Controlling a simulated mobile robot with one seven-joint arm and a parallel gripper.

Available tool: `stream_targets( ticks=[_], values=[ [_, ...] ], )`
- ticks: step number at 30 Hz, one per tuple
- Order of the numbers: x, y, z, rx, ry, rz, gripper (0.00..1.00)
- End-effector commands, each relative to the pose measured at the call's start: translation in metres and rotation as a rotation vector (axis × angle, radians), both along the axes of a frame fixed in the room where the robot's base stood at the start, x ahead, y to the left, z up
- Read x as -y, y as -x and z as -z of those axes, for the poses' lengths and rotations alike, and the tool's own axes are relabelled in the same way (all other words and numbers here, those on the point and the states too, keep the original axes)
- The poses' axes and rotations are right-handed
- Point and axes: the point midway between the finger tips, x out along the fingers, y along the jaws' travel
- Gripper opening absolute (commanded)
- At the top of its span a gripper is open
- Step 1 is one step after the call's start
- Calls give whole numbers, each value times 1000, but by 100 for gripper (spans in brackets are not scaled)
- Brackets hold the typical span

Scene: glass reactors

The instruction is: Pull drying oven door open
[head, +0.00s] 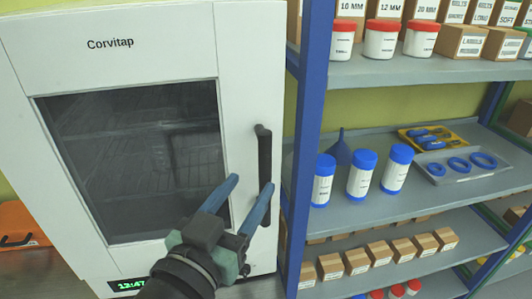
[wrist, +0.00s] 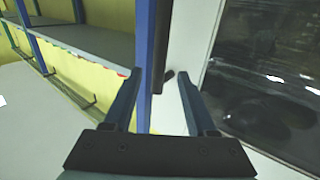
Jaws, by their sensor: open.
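The drying oven (head: 150,30) is a white cabinet marked "Corvitap". Its door has a dark window (head: 135,155) and looks shut. A black vertical bar handle (head: 264,150) stands on the door's right side. My gripper (head: 252,182) is open and empty in front of the door, at the handle's lower part. One finger covers part of the handle in the head view. In the wrist view, the handle (wrist: 163,45) shows ahead, between the two spread fingers of my gripper (wrist: 161,75). Whether a finger touches it, I cannot tell.
A blue-framed shelf rack (head: 312,120) stands close on the oven's right, with blue-capped bottles (head: 361,175), red-lidded jars (head: 381,40) and small boxes. An orange object (head: 18,225) lies at the far left. A green digital display (head: 128,285) shows below the oven window.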

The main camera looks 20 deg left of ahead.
Motion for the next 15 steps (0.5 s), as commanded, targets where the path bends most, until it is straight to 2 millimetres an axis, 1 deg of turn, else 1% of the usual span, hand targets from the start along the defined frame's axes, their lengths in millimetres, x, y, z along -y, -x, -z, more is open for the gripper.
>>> stream_targets(
  ticks=[1,3,6,9,15],
  values=[
    [0,-12,-5,0,3,3,57],
    [1,-27,-5,0,1,3,57],
    [0,-45,-4,0,1,2,57],
    [0,-58,-3,1,1,0,57],
    [0,-73,-1,1,0,0,57]
  ],
)
